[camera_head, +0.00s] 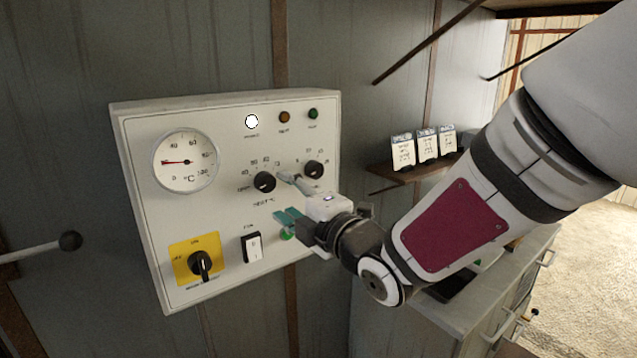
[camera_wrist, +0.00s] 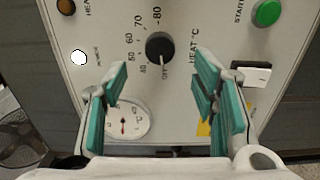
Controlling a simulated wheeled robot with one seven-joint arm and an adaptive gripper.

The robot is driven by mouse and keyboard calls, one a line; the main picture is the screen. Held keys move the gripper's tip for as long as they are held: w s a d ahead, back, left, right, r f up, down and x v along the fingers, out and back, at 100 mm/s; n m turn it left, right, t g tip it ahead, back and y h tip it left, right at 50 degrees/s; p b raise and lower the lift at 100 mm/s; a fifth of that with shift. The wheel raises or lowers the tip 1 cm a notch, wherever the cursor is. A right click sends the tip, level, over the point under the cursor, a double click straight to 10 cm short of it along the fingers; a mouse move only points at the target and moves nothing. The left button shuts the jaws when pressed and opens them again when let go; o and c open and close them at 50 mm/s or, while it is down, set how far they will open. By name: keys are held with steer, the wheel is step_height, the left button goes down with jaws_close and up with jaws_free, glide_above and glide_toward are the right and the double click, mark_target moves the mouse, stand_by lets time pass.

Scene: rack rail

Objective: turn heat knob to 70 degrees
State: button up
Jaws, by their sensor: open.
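The heat knob (camera_head: 264,182) is a round black knob on the white control panel. In the wrist view the heat knob (camera_wrist: 160,47) lies ahead of the gap between my fingers. Its pale pointer mark appears to point at OFF, and a scale from 40 to 80 curves beside it. My gripper (camera_head: 288,198) is open, with teal finger pads, just to the right of the knob in the head view. In the wrist view my gripper (camera_wrist: 162,75) has its fingers spread to either side, apart from the knob, with nothing between them.
A second black knob (camera_head: 314,169) sits right of the heat knob. Below are a white rocker switch (camera_head: 252,247), a yellow-backed rotary switch (camera_head: 200,264) and a green start button (camera_wrist: 267,12). A temperature dial (camera_head: 186,161) is at upper left. A shelf (camera_head: 400,175) holds cards.

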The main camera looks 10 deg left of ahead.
mark_target(268, 184)
steer(key=x, duration=0.6)
steer(key=shift+w+a+p, duration=0.15)
steer(key=shift+p, duration=0.25)
steer(key=c, duration=1.2)
